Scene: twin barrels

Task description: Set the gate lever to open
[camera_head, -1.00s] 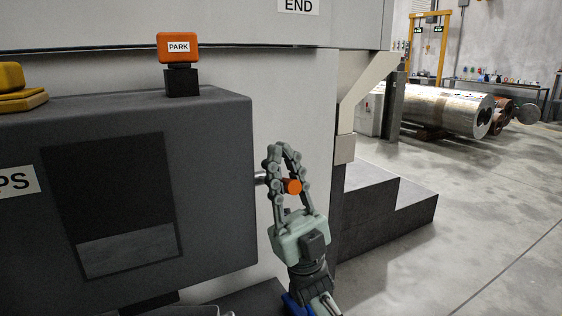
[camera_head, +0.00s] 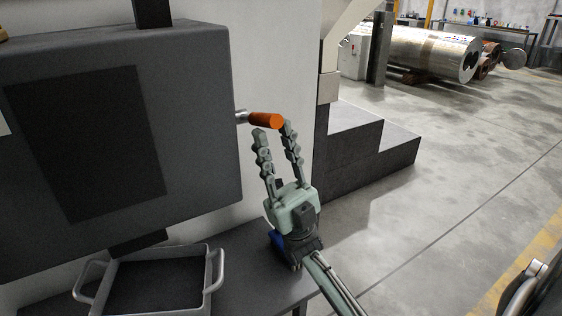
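The gate lever shows as an orange handle (camera_head: 265,119) on a short metal shaft at the right side of the dark grey box (camera_head: 190,110). The handle points to the right. My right gripper (camera_head: 272,133) is open, its two fingers spread and pointing up just below the handle. The fingertips reach the handle's lower edge in the picture; I cannot tell whether they touch it. Nothing is held between the fingers. My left gripper is not in view. No open marking for the lever shows.
A grey tray with handles (camera_head: 212,280) stands on a dark bench (camera_head: 248,262) under the box. Dark steps (camera_head: 350,150) rise behind the gripper. Large metal cylinders (camera_head: 430,52) lie at the back right. The floor (camera_head: 450,150) to the right is clear.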

